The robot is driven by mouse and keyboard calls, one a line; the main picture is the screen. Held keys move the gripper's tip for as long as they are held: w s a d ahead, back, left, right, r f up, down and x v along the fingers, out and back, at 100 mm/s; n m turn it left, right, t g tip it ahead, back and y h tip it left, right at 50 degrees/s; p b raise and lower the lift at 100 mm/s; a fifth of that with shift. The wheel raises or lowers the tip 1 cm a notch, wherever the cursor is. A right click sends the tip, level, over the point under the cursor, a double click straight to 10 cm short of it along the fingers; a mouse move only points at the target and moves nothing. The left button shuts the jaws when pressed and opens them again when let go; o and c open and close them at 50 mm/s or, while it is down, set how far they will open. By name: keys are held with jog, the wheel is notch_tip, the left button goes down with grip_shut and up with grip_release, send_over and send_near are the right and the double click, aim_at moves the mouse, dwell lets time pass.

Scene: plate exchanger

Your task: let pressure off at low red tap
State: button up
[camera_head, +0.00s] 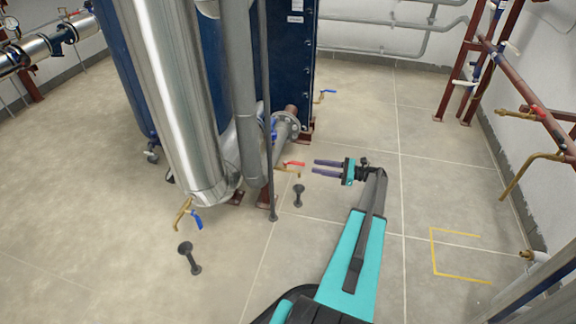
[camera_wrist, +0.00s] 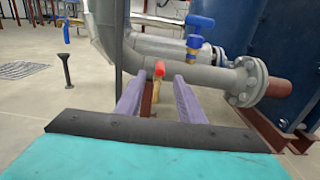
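The low red tap (camera_head: 294,163) has a red lever on a small brass valve, low beside the grey pipe at the foot of the exchanger. In the wrist view the red lever (camera_wrist: 159,69) shows end-on above its brass body, between my two purple fingers. My gripper (camera_head: 314,167) is to the right of the tap in the head view, its fingers pointing at it. It is open and empty, with a gap left between the fingertips and the lever. In the wrist view my gripper (camera_wrist: 157,82) hides part of what lies below the valve.
A blue-handled valve (camera_wrist: 200,30) stands on the grey flanged pipe (camera_wrist: 205,77) behind the tap. Black floor funnels stand near the tap (camera_head: 298,194) and further left (camera_head: 189,257). Another blue-handled tap (camera_head: 197,221) is at the left. The floor to the right is mostly clear.

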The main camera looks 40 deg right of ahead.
aim_at(294, 163)
dwell(0.4)
jog(key=b+x, duration=0.5)
jog(key=x, duration=0.8)
jog(key=shift+w, duration=0.25)
jog(key=shift+c, duration=0.4)
grip_shut()
jog(key=shift+w, duration=0.1)
jog(key=shift+d+r, duration=0.1)
